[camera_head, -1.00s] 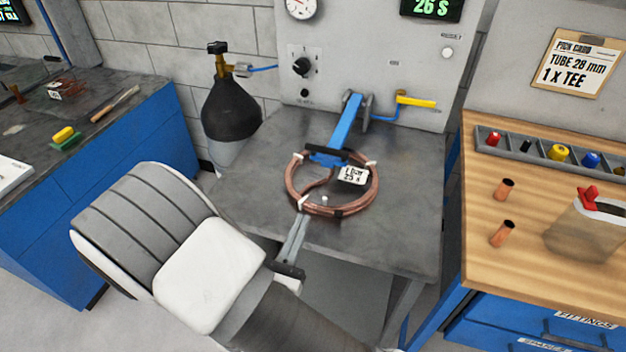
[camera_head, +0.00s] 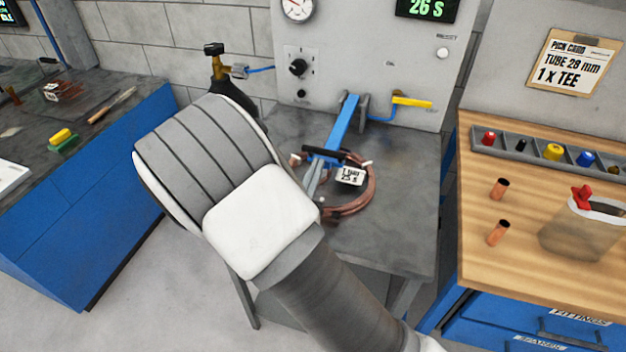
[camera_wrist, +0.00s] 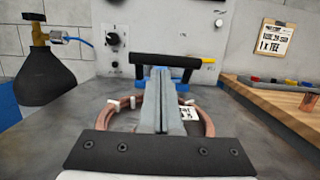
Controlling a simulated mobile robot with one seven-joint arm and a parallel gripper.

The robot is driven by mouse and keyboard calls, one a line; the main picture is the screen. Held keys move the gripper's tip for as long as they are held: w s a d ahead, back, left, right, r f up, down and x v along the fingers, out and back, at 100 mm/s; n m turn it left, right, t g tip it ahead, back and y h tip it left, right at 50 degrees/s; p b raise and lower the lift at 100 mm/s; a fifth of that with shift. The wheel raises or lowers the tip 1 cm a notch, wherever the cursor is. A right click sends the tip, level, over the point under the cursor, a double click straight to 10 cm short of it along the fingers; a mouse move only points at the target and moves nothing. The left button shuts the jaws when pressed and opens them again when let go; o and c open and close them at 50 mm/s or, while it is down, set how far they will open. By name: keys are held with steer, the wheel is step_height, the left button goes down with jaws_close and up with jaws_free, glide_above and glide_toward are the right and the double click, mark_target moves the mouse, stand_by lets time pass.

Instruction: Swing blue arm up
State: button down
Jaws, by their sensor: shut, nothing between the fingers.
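The blue arm (camera_head: 344,122) is hinged at a bracket on the grey panel and slopes down over the coil, with a black crossbar handle (camera_head: 339,156) at its low end. In the wrist view the black handle (camera_wrist: 165,61) lies across the picture just beyond my fingertips. My gripper (camera_head: 314,178) is shut and empty, its fingers together and pointing at the handle. In the wrist view my gripper (camera_wrist: 160,72) overlaps the handle's lower edge; I cannot tell whether it touches. A copper coil (camera_head: 368,190) with a white tag (camera_head: 350,175) lies under the arm, partly hidden by my wrist.
The panel has a gauge (camera_head: 297,8), a knob (camera_head: 298,67) and a yellow lever (camera_head: 412,102). A black cylinder (camera_wrist: 48,72) stands left of the coil. A wooden bench (camera_head: 470,250) with copper fittings is at right. The grey table (camera_head: 400,215) is clear right of the coil.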

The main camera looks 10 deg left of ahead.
steer(key=shift+r, duration=0.15)
steer(key=w+d+r+g+p, duration=0.1)
steer(key=w+r+g+p, duration=0.15)
steer(key=r+p, duration=0.55)
steer(key=w+r+g+p, duration=0.2)
steer(key=w+r+p, duration=0.2)
steer(key=r+p, duration=0.4)
steer(key=w+d+r+p, duration=0.1)
steer(key=w+r, duration=0.5)
steer(key=w, duration=0.3)
steer(key=w+d+r+p, duration=0.1)
steer(key=w+r, duration=0.5)
steer(key=w, duration=0.2)
steer(key=shift+w+d+r+y, duration=0.15)
steer(key=shift+w+d+y, duration=0.05)
steer(key=shift+w+y, duration=0.15)
